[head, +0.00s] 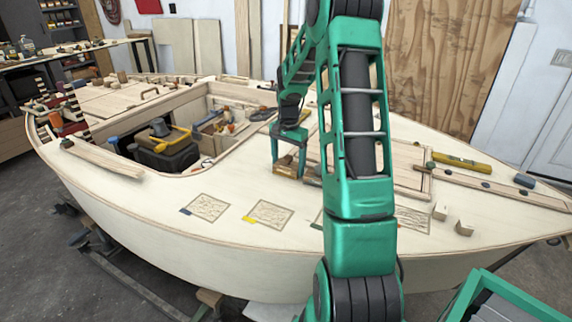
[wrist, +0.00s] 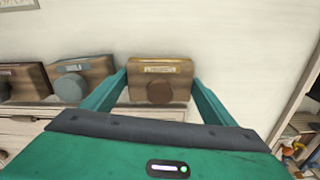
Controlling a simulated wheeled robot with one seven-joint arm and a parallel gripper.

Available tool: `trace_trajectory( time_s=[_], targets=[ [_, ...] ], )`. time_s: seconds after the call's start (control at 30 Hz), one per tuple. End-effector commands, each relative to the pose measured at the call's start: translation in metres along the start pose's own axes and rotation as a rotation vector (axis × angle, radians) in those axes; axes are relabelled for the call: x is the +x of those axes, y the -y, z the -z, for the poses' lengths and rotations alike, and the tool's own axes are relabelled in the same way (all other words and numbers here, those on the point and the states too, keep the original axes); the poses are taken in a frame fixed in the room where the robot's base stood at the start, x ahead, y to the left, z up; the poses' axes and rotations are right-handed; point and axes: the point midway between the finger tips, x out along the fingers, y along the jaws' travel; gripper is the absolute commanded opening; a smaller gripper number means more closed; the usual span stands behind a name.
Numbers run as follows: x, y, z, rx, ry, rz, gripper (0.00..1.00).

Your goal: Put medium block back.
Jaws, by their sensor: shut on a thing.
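My gripper (head: 288,160) is low over the deck of the plywood hull, left of my arm's upper links in the head view. In the wrist view my gripper (wrist: 159,82) has its two green fingers on either side of a wooden block (wrist: 160,68) with a round brown knob and a brass label, and is shut on it. This block (head: 284,170) also shows small between the fingers in the head view. The label is too small to read, so I cannot tell its size name. Its underside is hidden.
In the wrist view a block with a blue-grey knob (wrist: 80,80) and a dark-knobbed block (wrist: 22,84) stand left of the held one. Carved panels (head: 208,208) lie on the near deck. The open cockpit with a yellow-topped toolbox (head: 165,143) is to the left.

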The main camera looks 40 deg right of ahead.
Motion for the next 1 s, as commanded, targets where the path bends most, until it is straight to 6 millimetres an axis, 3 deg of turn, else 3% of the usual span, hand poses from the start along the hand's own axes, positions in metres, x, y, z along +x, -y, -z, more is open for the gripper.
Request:
trace_trajectory(
  time_s=[0.27, 0.3, 0.67, 0.83, 1.0],
  targets=[
    [0.002, 0.000, 0.000, 0.000, 0.000, 0.000, 0.43],
    [0.002, 0.000, 0.000, 0.000, 0.000, 0.000, 0.87],
    [-0.002, 0.000, 0.000, 0.000, 0.000, 0.001, 0.87],
    [-0.021, 0.001, 0.000, -0.001, -0.002, 0.002, 0.87],
    [-0.056, 0.001, 0.000, -0.001, -0.003, 0.003, 0.87]
  ],
)
